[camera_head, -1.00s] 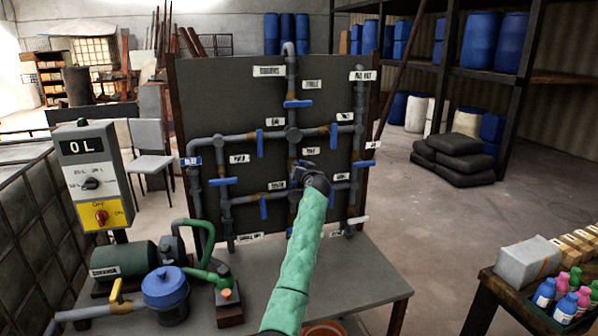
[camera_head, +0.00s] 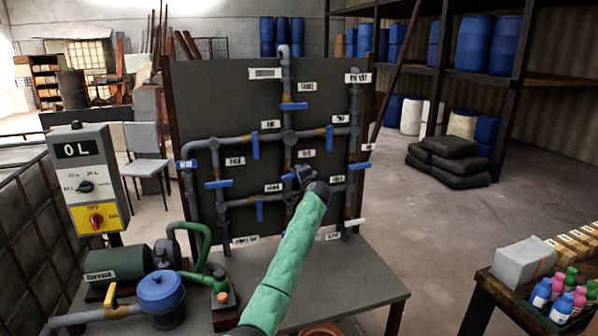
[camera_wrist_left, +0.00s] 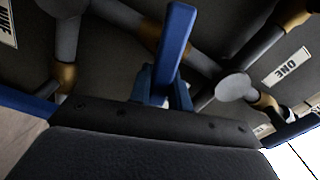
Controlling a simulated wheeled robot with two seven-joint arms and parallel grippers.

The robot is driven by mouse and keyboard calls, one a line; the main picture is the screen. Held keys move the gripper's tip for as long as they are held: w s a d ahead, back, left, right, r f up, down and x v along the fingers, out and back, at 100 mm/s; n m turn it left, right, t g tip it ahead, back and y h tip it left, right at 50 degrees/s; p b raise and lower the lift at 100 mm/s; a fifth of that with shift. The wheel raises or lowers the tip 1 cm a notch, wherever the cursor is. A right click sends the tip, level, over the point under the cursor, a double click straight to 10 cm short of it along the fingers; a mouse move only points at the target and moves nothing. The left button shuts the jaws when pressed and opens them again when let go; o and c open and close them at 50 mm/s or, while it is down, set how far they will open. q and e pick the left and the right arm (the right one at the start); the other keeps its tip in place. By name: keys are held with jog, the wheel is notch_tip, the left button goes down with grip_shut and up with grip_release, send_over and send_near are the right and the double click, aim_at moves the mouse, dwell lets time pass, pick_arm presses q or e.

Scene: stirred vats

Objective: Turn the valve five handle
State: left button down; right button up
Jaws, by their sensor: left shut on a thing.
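My left arm, in a green sleeve, reaches up from the bottom of the head view to the grey valve panel (camera_head: 230,105). Its dark gripper (camera_head: 305,180) is at the pipework right of the panel's centre. In the left wrist view a blue valve handle (camera_wrist_left: 175,45) stands up from the gripper (camera_wrist_left: 165,100), which is shut on it. A label reading ONE (camera_wrist_left: 286,67) shows to the right in the wrist view. My right gripper is not in view.
Other blue handles, such as one upright (camera_head: 255,145) and one level (camera_head: 296,106), sit on the grey pipes around. A switch box (camera_head: 87,180), green motor (camera_head: 117,264) and blue-lidded pot (camera_head: 161,290) stand at left.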

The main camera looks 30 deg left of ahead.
pick_arm(q)
jog(key=shift+f+m+p, duration=0.15)
jog(key=shift+m+p, duration=0.15)
jog(key=shift+m, duration=0.7)
jog(key=shift+f+m, duration=0.2)
jog(key=shift+m, duration=0.5)
jog(key=shift+w+d, duration=0.1)
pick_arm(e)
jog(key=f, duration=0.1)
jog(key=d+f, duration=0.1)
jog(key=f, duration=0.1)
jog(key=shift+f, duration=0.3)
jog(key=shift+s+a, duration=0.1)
pick_arm(q)
jog(key=c, duration=1.3)
grip_release()
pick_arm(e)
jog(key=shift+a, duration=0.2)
